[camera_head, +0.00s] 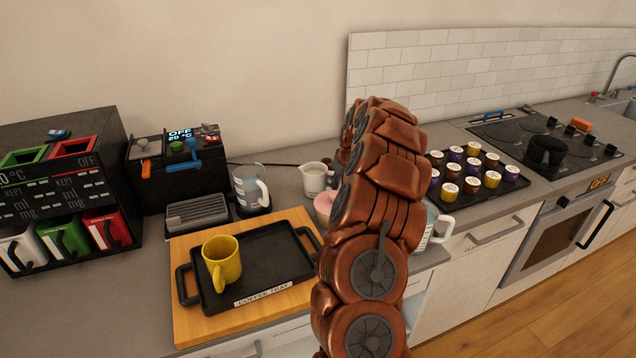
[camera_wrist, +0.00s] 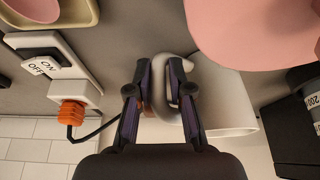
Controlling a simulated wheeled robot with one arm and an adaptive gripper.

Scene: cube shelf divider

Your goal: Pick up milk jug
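A small white jug (camera_head: 314,179), which I take for the milk jug, stands on the counter near the wall, left of my arm, in the head view. In the wrist view, a white jug (camera_wrist: 228,105) shows with its pale grey handle (camera_wrist: 158,95) between the fingers of my gripper (camera_wrist: 158,78). The right finger appears to reach into the handle loop and the left finger is outside it. The fingers look apart, with a narrow gap on the left side of the handle. My arm hides the gripper in the head view.
A pink object (camera_wrist: 260,28) is close to the jug. A glass jug (camera_head: 250,190) stands to the left. A black coffee tray (camera_head: 262,262) with a yellow mug (camera_head: 222,262) lies in front. A switched socket (camera_wrist: 50,62) with an orange plug (camera_wrist: 72,112) is nearby.

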